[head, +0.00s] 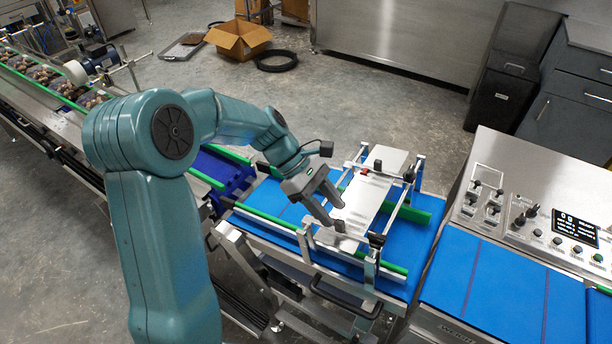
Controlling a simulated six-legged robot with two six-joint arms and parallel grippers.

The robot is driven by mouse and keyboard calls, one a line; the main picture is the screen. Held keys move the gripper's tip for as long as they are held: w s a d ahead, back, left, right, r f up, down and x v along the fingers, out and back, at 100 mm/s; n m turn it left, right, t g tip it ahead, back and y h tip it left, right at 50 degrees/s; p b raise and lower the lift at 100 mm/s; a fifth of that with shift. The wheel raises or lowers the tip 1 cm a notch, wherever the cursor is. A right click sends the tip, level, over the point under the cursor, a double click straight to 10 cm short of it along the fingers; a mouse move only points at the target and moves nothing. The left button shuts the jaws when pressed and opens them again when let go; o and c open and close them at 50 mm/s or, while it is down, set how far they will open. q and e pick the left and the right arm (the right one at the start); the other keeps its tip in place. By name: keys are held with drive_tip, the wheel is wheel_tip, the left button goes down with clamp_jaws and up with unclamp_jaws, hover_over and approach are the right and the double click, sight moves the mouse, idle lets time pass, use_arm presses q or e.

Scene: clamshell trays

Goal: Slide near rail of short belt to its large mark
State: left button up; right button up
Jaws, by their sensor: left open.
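The short belt (405,288) is blue and lies in the middle of the head view, on a metal frame. Its near rail (392,267) is a green strip with a metal bar, running along the belt's front side. Its far rail (418,215) is also green and partly hidden by a metal plate. My left gripper (336,213) is open above the belt, its fingers pointing down and right toward the near rail's bracket. I cannot tell whether they touch anything. The large mark cannot be made out. My right gripper is out of view.
A bright metal plate (372,198) spans the belt under crossbars with a dark knob (376,240). A control panel (545,225) stands right, beside another blue belt (500,285). A long conveyor with green rails runs at left. A cardboard box (238,40) lies on the floor behind.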

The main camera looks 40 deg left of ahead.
use_arm(q)
drive_tip(key=v, duration=1.2)
